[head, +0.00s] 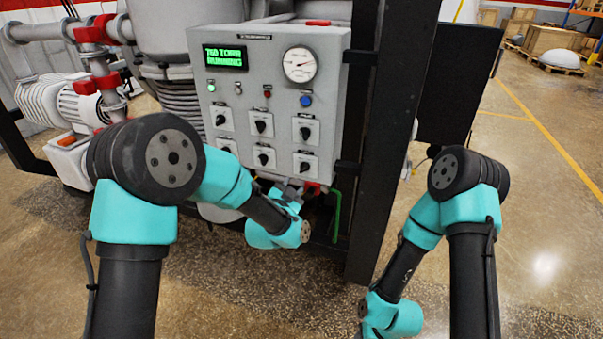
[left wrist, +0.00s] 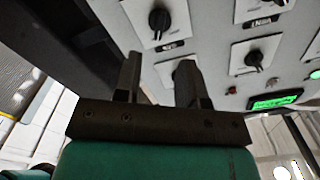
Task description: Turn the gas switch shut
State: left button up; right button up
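The grey control panel (head: 333,85) in the head view carries several black rotary switches on white plates, such as the right-column upper switch (head: 305,131) and lower switch (head: 305,163). Their labels are too small to read, so I cannot tell which is the gas switch. My left gripper (left wrist: 160,80) is open and empty in the left wrist view, below the panel in the head view, where its own wrist mostly hides it. In the wrist view, its right finger partly covers one switch plate (left wrist: 163,72); another switch (left wrist: 158,19) shows clear beyond. My right gripper is out of view.
A green display (head: 225,57) reads 760 TORR RUNNING, beside a round gauge (head: 299,64). A blue button (head: 306,101) and small lamps sit below. A black frame post (head: 388,150) stands right of the panel. Open floor (head: 540,190) lies at the right.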

aim_at(302, 171)
pick_arm(q)
jog(key=x, duration=0.8)
jog(key=shift+w+d, duration=0.1)
jog(key=shift+w, duration=0.15)
grip_shut()
